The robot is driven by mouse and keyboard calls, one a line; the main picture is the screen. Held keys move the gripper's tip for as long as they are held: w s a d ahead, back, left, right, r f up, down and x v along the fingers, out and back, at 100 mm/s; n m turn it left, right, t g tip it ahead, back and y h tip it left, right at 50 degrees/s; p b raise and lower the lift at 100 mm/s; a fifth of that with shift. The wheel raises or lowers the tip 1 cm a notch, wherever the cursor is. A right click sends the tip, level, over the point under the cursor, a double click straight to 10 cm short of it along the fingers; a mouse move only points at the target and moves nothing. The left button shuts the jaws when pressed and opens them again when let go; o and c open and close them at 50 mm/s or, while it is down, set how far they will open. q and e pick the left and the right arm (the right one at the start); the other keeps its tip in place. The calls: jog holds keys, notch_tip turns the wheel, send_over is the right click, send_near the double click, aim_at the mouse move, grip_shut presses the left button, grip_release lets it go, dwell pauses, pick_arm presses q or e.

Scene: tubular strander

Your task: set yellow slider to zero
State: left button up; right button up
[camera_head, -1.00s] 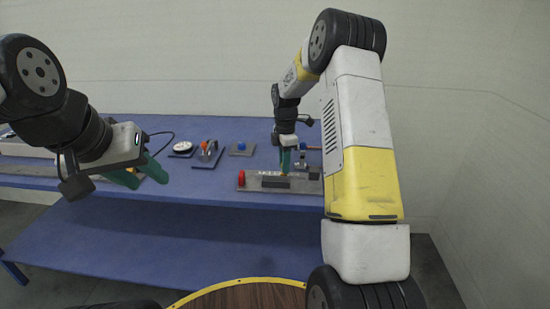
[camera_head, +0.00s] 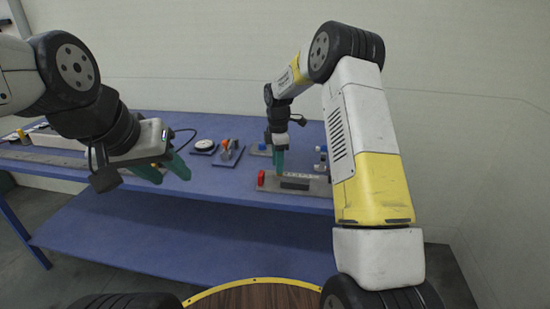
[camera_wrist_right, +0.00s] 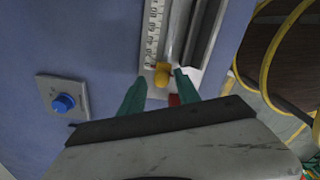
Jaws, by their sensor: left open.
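The slider panel (camera_head: 318,187) is a grey plate with a numbered white scale (camera_wrist_right: 152,35) and a red end knob (camera_head: 261,178). In the right wrist view the yellow slider knob (camera_wrist_right: 162,76) stands beside the scale, near its end by the red knob (camera_wrist_right: 174,100). My right gripper (camera_wrist_right: 160,78) has its green fingers apart, one on each side of the yellow knob, with small gaps seeming to show. In the head view my right gripper (camera_head: 279,170) is low over the panel's left part; the yellow knob cannot be made out there. My left gripper (camera_head: 172,176) is open and empty, left of the panel.
The blue table (camera_head: 222,180) also bears a round white dial (camera_head: 204,145), a plate with an orange-red part (camera_head: 227,150) and a blue button (camera_wrist_right: 63,103) on a grey plate. A long grey rail unit (camera_head: 45,155) lies at the left. Free table top lies left of the panel.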

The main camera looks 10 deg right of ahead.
jog(key=shift+d, duration=0.15)
jog(key=shift+r, duration=3.85)
jog(key=shift+s, duration=0.1)
jog(key=s+d+r+m+t+y, duration=0.1)
jog(key=s+d+r+m+t, duration=0.2)
jog(key=s+r+m, duration=0.95)
jog(key=s+r+m+t, duration=0.1)
jog(key=s+m, duration=0.2)
jog(key=s, duration=0.8)
jog(key=s+d+r+m+t+y, duration=0.1)
jog(key=s+m+t, duration=0.1)
jog(key=s, duration=1)
jog(key=shift+m, duration=0.65)
